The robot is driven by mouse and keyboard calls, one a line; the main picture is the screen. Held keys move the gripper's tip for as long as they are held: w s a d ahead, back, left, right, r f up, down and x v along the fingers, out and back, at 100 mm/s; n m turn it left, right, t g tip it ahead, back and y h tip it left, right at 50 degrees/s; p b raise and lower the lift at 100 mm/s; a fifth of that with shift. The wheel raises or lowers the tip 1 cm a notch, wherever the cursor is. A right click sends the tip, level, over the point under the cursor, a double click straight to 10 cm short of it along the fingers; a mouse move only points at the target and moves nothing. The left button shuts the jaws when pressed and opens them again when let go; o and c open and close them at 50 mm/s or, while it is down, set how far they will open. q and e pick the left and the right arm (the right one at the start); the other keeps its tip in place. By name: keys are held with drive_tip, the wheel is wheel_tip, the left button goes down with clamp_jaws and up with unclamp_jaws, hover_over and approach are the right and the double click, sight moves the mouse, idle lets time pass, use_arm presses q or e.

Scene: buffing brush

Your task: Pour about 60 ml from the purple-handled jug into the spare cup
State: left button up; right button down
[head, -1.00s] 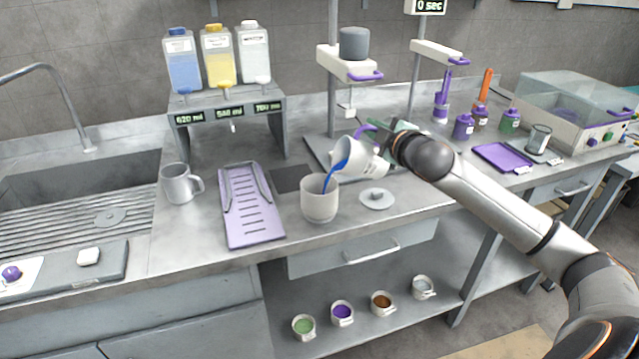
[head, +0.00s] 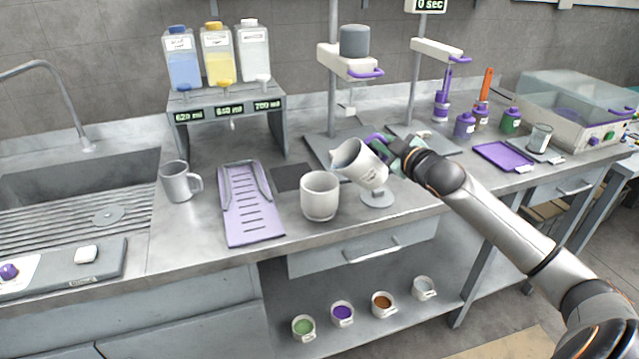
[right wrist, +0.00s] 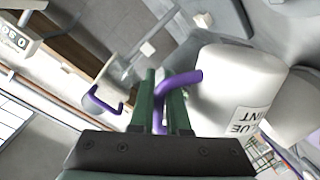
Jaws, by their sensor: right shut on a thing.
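The white jug (head: 360,167) with the purple handle (right wrist: 185,80) is held above the counter, tilted to the left, its mouth facing the pale spare cup. Some blue shows inside its rim, and no stream leaves it. My right gripper (head: 393,152) is shut on the handle; the wrist view shows its green fingers (right wrist: 160,100) around it and the jug body (right wrist: 238,88) with a partly readable label. The pale cup (head: 319,198) stands upright on the counter, left of the jug and apart from it; its contents are hidden. My left gripper is out of view.
A small round grey stand (head: 377,199) is under the jug. A purple slotted tray (head: 250,215) and a grey mug (head: 178,184) are left of the cup. A dispenser rack (head: 225,103) and a press stand (head: 348,68) are behind.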

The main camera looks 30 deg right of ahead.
drive_tip(key=shift+s+d+f+m, duration=0.15)
drive_tip(key=shift+d+f+m, duration=0.3)
drive_tip(key=shift+f+m, duration=0.35)
idle(1.3)
drive_tip(key=d+f+m, duration=0.1)
drive_tip(key=m, duration=0.1)
drive_tip(key=s+d+f+m+t, duration=0.1)
drive_tip(key=d+f+m, duration=0.2)
drive_tip(key=m, duration=0.1)
drive_tip(key=shift+s+d+f+y, duration=0.2)
drive_tip(key=shift+s+d+y, duration=0.1)
drive_tip(key=shift+d, duration=0.1)
drive_tip(key=shift+d+f+m+t+b, duration=0.15)
drive_tip(key=shift+f+m+t+b, duration=0.15)
drive_tip(key=shift+m, duration=0.3)
idle(0.6)
